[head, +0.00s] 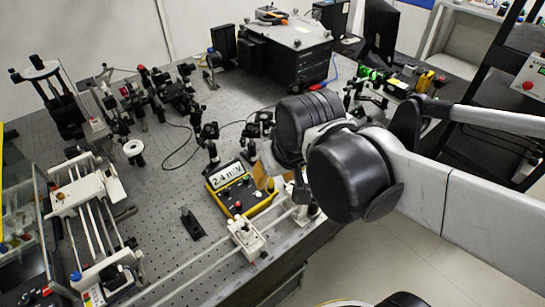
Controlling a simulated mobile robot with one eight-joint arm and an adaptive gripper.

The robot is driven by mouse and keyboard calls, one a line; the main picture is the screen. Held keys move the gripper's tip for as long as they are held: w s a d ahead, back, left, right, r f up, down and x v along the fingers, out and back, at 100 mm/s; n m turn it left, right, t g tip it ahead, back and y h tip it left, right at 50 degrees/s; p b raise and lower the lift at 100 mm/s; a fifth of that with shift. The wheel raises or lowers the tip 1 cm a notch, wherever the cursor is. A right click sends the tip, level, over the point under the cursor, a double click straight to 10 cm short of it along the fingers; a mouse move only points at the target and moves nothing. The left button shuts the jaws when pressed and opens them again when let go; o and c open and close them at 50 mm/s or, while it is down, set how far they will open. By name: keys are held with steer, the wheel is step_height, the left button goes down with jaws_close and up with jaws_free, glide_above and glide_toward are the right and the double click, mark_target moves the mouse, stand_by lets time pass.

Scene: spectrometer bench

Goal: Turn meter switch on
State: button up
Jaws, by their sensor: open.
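The meter (228,175) is a yellow and black box on the perforated bench, left of my arm. Its display is bright and appears to read 2.4 mV. Its sloping front carries several small controls, among them a red one (238,205) and a green one (246,178). Which of them is the switch, and how it is set, is too small to tell. My arm reaches in from the right, and its large black joints stand just right of the meter.
A white carriage (246,238) on long rails lies in front of the meter. A small black bracket (192,224) stands to its left. Optical mounts (180,90) and a large black box (290,55) fill the back. Bare bench (160,205) shows left of the meter.

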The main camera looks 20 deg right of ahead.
steer(key=s+d, duration=0.1)
steer(key=s+d+f+t+b, duration=0.1)
steer(key=s+t+b, duration=0.1)
steer(key=shift+s+d+f, duration=0.1)
steer(key=shift+d+f, duration=0.15)
steer(key=shift+d, duration=0.15)
steer(key=shift+d, duration=0.1)
stand_by(2.2)
